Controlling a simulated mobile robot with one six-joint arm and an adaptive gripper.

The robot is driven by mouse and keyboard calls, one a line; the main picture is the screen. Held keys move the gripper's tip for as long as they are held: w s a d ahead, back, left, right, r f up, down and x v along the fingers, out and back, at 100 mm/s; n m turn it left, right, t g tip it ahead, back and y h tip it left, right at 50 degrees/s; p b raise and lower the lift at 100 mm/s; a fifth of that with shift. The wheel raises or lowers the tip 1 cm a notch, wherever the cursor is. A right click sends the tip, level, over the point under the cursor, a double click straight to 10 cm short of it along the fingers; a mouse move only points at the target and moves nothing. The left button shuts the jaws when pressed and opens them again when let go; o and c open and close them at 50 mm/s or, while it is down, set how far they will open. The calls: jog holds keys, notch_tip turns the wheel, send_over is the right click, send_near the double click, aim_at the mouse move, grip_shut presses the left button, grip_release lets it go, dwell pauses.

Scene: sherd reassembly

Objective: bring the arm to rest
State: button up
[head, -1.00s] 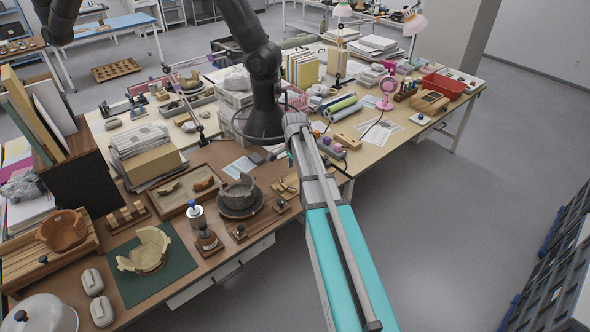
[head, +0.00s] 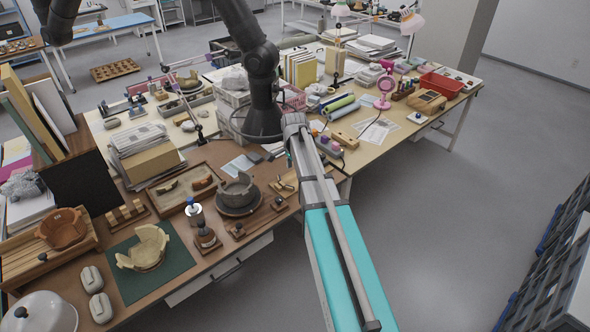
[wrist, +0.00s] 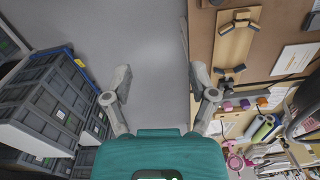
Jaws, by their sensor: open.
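My gripper (wrist: 161,80) shows in the wrist view with its two grey fingers spread apart and nothing between them. Behind the fingers is its teal body. The gap between the fingers looks onto bare grey floor, beside the edge of the workbench. In the head view my dark arm comes down from the top over the bench, and I cannot make out the fingers there. A pale, broken-rimmed vessel (head: 146,248) sits on a dark green mat (head: 180,262). A grey partial vessel (head: 238,188) stands on a round dark stand (head: 239,208).
The brown workbench (head: 230,262) carries a sherd tray (head: 170,203), a brown bowl (head: 63,228) and a white dome (head: 42,312). A second table holds books (head: 300,68) and a red bin (head: 441,84). Dark crates (wrist: 52,108) stand opposite the bench. Floor between is clear.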

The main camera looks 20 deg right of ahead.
dwell(0.3)
jog(key=s+a+f+n+b, duration=0.2)
jog(key=s+a+n, duration=0.5)
jog(key=s, duration=0.3)
jog(key=s+a+f+n+b, duration=0.3)
jog(key=s+a+n, duration=0.4)
jog(key=s, duration=0.3)
jog(key=shift+s+a+n, duration=0.35)
jog(key=shift+s+n, duration=0.05)
jog(key=shift+n, duration=0.5)
dwell(0.3)
